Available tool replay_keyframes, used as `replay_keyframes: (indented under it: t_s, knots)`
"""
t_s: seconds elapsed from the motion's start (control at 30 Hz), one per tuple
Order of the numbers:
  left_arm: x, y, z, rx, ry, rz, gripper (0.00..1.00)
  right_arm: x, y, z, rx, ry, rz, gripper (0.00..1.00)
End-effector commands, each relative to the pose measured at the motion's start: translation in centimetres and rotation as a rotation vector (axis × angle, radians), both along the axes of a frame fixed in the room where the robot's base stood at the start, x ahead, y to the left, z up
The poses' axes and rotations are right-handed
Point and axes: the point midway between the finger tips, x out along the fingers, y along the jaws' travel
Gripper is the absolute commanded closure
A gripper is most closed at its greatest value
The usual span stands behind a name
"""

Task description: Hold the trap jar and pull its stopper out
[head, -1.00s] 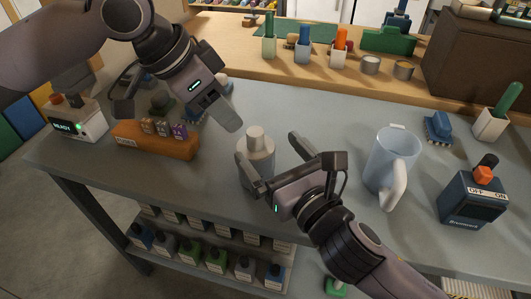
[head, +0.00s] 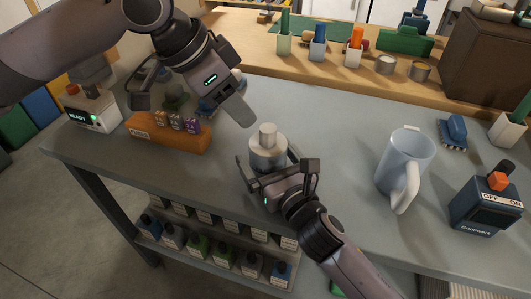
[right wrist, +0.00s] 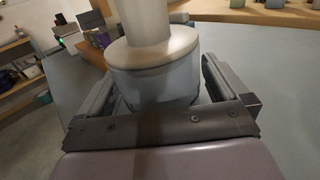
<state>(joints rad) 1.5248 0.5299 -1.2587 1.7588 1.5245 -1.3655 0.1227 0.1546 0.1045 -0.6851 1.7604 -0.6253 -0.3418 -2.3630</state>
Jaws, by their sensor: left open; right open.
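The trap jar (head: 267,152) stands upright on the grey bench, a grey cylinder with a paler stopper (head: 267,131) in its top. In the right wrist view the jar (right wrist: 155,85) sits between the two fingers, with the stopper (right wrist: 143,20) rising out of the top of the frame. My right gripper (head: 268,170) is open around the jar; a gap shows beside the right finger, and contact on the left is unclear. My left gripper (head: 240,108) is open, above and left of the stopper, apart from it. Its far finger is partly hidden.
A light blue pitcher (head: 402,165) stands right of the jar, and a dark blue switch box (head: 485,207) beyond it. An orange block (head: 165,135) with small boxes and a READY device (head: 93,112) are at left. Bottles (head: 215,245) fill the lower shelf.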

Motion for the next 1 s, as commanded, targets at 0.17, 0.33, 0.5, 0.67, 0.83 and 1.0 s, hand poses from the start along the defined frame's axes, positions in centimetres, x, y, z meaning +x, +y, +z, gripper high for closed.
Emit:
replay_keyframes:
  t_s: [0.17, 0.33, 0.5, 0.67, 0.83, 1.0]
  knots:
    - [0.0, 0.0, 0.0, 0.0, 0.0, 0.0, 0.57, 0.78, 0.41, 0.03, 0.001, 0.0, 0.001, 0.0]
    - [0.0, 0.0, 0.0, 0.0, 0.0, 0.0, 0.57, 0.86, 0.44, 0.04, 0.001, 0.0, 0.0, 0.0]
    - [0.0, 0.0, 0.0, 0.0, 0.0, 0.0, 0.57, 0.85, 0.43, 0.05, 0.001, 0.0, 0.0, 0.2]
    - [-0.01, 0.0, 0.0, 0.0, 0.0, 0.0, 0.57, 0.84, 0.43, 0.04, 0.001, 0.0, 0.0, 0.23]
    - [0.0, 0.0, 0.0, 0.0, 0.0, 0.0, 0.57, 0.83, 0.42, 0.03, 0.0, 0.0, 0.0, 0.52]
    - [0.0, 0.0, 0.0, 0.0, 0.0, 0.0, 0.57, 0.83, 0.42, 0.03, 0.0, 0.0, 0.0, 0.52]
